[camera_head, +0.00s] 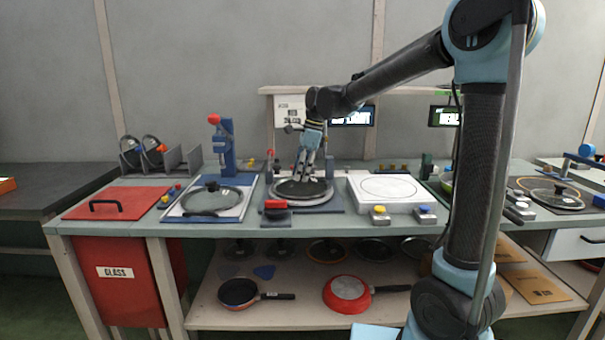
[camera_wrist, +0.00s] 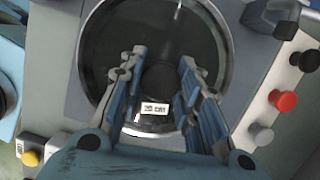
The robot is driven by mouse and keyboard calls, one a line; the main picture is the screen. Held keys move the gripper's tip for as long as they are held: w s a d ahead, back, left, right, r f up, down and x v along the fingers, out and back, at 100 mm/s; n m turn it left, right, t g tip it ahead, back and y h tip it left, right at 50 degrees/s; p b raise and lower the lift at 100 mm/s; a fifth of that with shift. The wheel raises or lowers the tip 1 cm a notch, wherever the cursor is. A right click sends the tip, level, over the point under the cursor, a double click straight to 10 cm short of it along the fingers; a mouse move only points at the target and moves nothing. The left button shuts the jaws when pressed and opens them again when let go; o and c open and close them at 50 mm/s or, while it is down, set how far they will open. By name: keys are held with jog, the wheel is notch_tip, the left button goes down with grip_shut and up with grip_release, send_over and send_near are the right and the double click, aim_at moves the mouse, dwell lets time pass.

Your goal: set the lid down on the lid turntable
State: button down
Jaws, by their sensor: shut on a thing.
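The lid (camera_wrist: 205,35) is dark glass with a metal rim, a dark round knob (camera_wrist: 160,82) and a small white size label. In the wrist view my gripper (camera_wrist: 160,90) has one finger on each side of the knob and is shut on it. In the head view my gripper (camera_head: 302,178) points down at the middle station, with the lid (camera_head: 299,190) level under it. My fingers partly hide the knob.
A white plate with a circle (camera_head: 388,188) lies to the right. On the left are another lid (camera_head: 212,199), a blue upright fixture (camera_head: 226,147) and a red hatch (camera_head: 118,202).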

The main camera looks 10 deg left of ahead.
jog(key=c, duration=1.1)
grip_release()
